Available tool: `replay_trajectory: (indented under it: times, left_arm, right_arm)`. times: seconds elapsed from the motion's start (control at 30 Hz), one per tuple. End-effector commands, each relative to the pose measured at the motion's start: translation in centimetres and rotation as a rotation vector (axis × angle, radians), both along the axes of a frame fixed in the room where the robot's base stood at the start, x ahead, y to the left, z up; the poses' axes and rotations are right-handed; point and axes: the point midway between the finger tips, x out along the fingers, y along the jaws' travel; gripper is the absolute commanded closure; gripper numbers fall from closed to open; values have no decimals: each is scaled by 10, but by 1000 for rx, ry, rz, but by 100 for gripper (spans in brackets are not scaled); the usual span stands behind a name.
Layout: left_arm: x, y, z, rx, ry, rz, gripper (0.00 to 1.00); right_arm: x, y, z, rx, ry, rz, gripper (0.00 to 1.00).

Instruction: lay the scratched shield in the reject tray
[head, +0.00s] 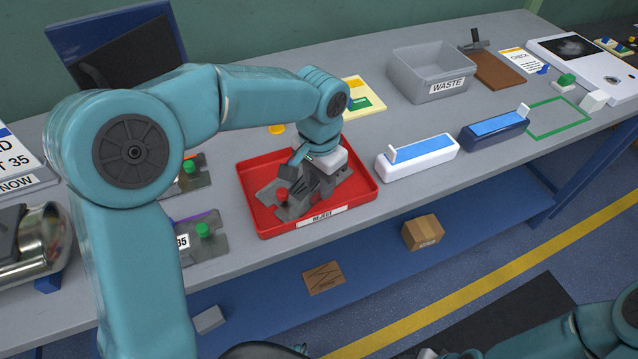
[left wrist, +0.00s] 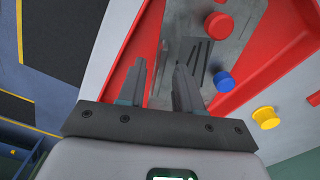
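The red reject tray (head: 358,192) lies on the bench below my left gripper. A grey metal shield with a red knob (head: 268,192) lies in it; the left wrist view shows its grey plate (left wrist: 236,42) and dark streaks that could be scratches or shadow. A blue knob (left wrist: 224,81) also shows there. My left gripper (head: 299,192) is low over the tray. Its two fingers (left wrist: 160,68) stand apart with a gap, and I see nothing clamped between them. It hides part of the shield in the head view. My right gripper is out of view.
Two grey plates with green knobs (head: 190,167) (head: 203,230) lie left of the tray. A yellow knob (left wrist: 266,117) is just outside the tray. A grey WASTE bin (head: 412,88), a white block (head: 418,160) and a dark blue block (head: 494,133) stand to the right.

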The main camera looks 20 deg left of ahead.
Motion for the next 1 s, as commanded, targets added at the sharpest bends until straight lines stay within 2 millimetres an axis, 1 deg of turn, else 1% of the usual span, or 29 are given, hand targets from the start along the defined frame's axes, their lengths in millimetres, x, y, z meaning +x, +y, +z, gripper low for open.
replay_trajectory:
  times: [0.03,0.2,0.3,0.43,0.6,1.0]
  left_arm:
    - [1,0,12,-1,-6,1,66]
    - [1,0,54,-1,-7,1,66]
    - [1,0,75,-2,-6,0,66]
    - [1,0,95,0,-4,0,66]
    - [0,0,106,-1,-2,0,66]
    - [0,0,107,0,-1,0,66]
  right_arm:
    - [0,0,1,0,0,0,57]
    - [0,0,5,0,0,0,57]
    - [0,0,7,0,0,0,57]
    - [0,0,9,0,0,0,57]
    - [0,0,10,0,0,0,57]
    - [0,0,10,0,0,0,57]
